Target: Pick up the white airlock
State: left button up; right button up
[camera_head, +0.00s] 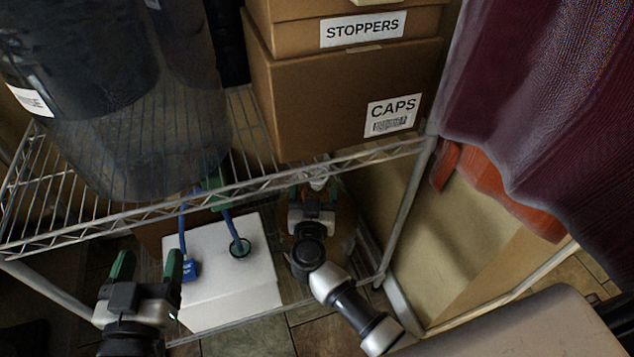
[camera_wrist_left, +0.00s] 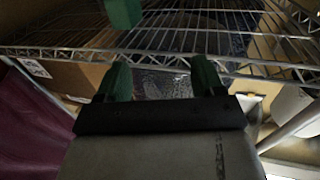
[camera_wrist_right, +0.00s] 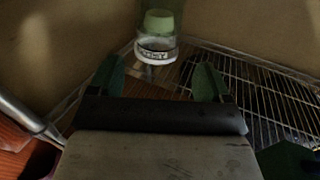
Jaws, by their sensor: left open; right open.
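A small clear piece with a white lettered band and a pale green top (camera_wrist_right: 157,42) stands ahead of my right gripper (camera_wrist_right: 160,80) in the right wrist view. It may be the white airlock; I cannot tell for certain. It appears just beyond the open fingers, not between them. In the head view my right gripper (camera_head: 315,192) is under the shelf's front edge, with a small whitish piece by its tips, partly hidden. My left gripper (camera_head: 146,264) is open and empty, in front of the white box, and also shows in the left wrist view (camera_wrist_left: 160,80).
A wire shelf (camera_head: 60,222) carries a dark bucket (camera_head: 130,110) and cardboard boxes labelled STOPPERS (camera_head: 285,35) and CAPS (camera_head: 310,105). Below it stands a white box (camera_head: 240,290) with blue tubing (camera_head: 231,228). A maroon cloth (camera_head: 545,100) hangs at the right.

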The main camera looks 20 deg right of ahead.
aim_at(317, 182)
jog(key=b+x, duration=0.2)
jog(key=x, duration=0.2)
jog(key=shift+w+d, duration=0.25)
jog(key=shift+d, duration=0.05)
jog(key=shift+w+d+b, duration=0.1)
jog(key=shift+w+b, duration=0.15)
jog(key=shift+b, duration=0.05)
pick_arm(q)
notch_tip(317, 182, up, 8)
jog(key=s+t+h, duration=0.2)
jog(key=t, duration=0.5)
jog(key=shift+d+f+h, duration=0.25)
jog(key=shift+d+h, duration=0.05)
jog(key=shift+d, duration=0.05)
jog(key=shift+s, duration=0.1)
pick_arm(e)
jog(key=shift+c, duration=0.4)
jog(key=c, duration=0.9)
jog(key=shift+r, duration=0.1)
